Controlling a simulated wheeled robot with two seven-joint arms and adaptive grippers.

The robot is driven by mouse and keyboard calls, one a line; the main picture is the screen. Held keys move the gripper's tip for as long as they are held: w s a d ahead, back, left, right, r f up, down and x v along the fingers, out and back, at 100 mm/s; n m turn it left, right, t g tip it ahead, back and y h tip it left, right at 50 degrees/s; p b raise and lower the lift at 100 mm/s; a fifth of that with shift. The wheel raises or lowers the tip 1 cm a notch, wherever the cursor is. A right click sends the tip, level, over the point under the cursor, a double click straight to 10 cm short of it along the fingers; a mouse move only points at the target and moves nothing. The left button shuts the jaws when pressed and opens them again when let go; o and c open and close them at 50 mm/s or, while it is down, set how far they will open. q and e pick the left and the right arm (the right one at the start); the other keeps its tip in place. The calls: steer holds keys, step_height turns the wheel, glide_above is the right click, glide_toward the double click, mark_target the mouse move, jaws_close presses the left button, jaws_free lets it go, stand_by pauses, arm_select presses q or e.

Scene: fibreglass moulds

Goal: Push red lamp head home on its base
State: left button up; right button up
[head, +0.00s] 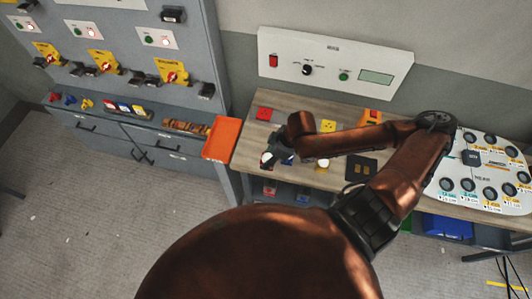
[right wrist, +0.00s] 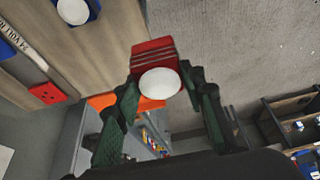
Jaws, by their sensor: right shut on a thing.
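In the right wrist view, a red block (right wrist: 148,50) with a round white disc (right wrist: 160,83) sits between the fingertips of my right gripper (right wrist: 165,85); I take it to be the red lamp head. The gripper is shut on it, beside the wooden bench edge. In the head view my right gripper (head: 277,157) is small and dark at the bench's left front, with a bit of red and white at its tips. A flat red piece with dark dots (head: 264,113) lies on the bench behind. Which piece is the lamp's base, I cannot tell. My left gripper is out of view.
A yellow piece (head: 328,126), a white-topped piece (head: 322,163) and a dark plate (head: 361,167) are on the bench. A white panel with several black knobs (head: 467,180) lies right. A control box (head: 335,60) is behind.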

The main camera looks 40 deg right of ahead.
steer(key=shift+f, duration=0.1)
stand_by(0.4)
arm_select(q)
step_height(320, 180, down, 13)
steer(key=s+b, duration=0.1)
steer(key=b, duration=1.2)
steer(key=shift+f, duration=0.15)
arm_select(e)
steer(key=w+a+m+h, duration=0.1)
steer(key=w+a+m, duration=0.3)
steer(key=w, duration=0.2)
steer(key=w+a+m+t+h, duration=0.1)
steer(key=w+a+m+h, duration=0.1)
steer(key=w+a+m, duration=0.2)
steer(key=w, duration=0.3)
steer(key=shift+a+f, duration=0.35)
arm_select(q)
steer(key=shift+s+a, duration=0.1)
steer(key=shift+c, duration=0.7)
